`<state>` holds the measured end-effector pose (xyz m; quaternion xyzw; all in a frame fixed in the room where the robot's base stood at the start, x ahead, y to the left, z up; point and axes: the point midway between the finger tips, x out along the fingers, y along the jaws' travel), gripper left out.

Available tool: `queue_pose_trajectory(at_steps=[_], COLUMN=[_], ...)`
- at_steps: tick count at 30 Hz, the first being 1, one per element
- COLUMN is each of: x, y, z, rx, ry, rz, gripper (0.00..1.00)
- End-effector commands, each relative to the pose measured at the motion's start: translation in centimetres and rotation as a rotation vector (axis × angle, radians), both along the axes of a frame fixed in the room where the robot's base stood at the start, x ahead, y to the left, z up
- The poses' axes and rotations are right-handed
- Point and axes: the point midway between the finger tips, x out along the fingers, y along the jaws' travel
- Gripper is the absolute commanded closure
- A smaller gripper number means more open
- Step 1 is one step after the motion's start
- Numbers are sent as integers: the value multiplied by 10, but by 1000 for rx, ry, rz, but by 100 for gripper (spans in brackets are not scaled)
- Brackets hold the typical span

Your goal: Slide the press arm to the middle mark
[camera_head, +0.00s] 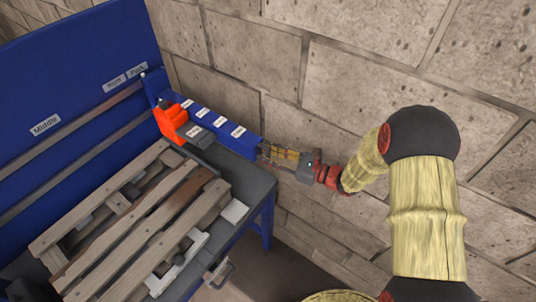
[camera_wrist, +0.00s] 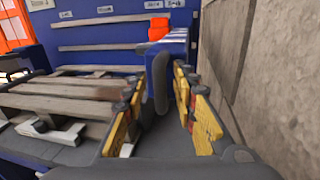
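The press arm is a long blue beam (camera_head: 215,123) with several white labels, reaching out from the rails on the blue back panel. An orange block (camera_head: 170,118) with a dark grey part sits on its left side. The middle mark is a white label reading "Middle" (camera_head: 46,125) on the panel, left of the arm. My gripper (camera_head: 266,150) is at the arm's near end. In the wrist view, my yellow fingers (camera_wrist: 162,105) stand apart on either side of the blue beam's end (camera_wrist: 178,48) and a dark grey rounded part. Whether they touch it is unclear.
A wooden pallet (camera_head: 135,225) lies on the blue-framed table below the arm, left of my gripper. Two more labels (camera_head: 125,75) are on the panel near the arm's rail end. A stone block wall (camera_head: 330,80) stands close on the right.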

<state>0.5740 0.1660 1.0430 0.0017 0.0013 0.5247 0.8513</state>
Motion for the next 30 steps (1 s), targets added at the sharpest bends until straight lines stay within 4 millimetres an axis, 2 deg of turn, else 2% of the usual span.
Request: queue_pose_trajectory(at_steps=[4, 19, 30], x=[0, 0, -1], y=[0, 0, 0], z=[0, 0, 0], rx=[0, 0, 0], ry=[0, 0, -1], rz=[0, 1, 2], gripper=[72, 100, 100])
